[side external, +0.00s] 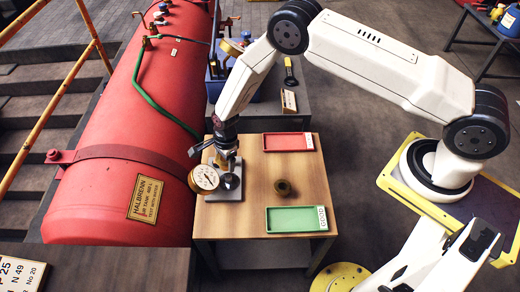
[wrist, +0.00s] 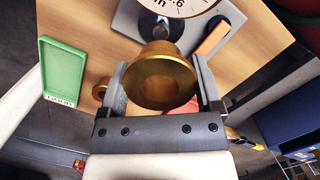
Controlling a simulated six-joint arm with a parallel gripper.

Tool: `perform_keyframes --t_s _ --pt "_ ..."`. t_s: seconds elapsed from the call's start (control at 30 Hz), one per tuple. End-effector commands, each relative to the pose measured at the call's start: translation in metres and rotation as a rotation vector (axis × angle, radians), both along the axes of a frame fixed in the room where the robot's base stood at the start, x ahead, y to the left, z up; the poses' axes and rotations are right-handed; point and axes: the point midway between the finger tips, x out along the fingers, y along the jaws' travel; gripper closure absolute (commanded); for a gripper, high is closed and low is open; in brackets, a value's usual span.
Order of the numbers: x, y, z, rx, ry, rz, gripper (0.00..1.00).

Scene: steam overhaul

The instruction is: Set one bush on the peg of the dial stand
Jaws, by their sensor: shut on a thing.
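My gripper (wrist: 162,95) is shut on a brass flanged bush (wrist: 160,75), whose round end faces the wrist camera. In the side view my gripper (side external: 226,160) is over the grey base of the dial stand (side external: 222,194), right beside its round white dial (side external: 203,179). The dial (wrist: 180,5) and grey base also show at the top of the wrist view. The peg is hidden in both views; I cannot tell whether the held bush touches it. A second bush (side external: 283,188) stands on the wooden table, partly hidden behind a finger in the wrist view (wrist: 100,88).
The wooden table (side external: 255,215) carries an empty red tray (side external: 288,142) at the back and an empty green tray (side external: 296,219) at the front right. A large red tank (side external: 130,130) lies close on the left. The table between the trays is mostly clear.

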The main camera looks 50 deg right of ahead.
Motion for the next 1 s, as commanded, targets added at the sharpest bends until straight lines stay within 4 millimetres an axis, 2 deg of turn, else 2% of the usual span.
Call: perform_keyframes --t_s 0.37,1.0 --pt "0.001 0.000 -0.005 0.001 -0.002 0.001 1.00" --pt "0.001 0.000 -0.042 0.003 -0.002 0.001 1.00"
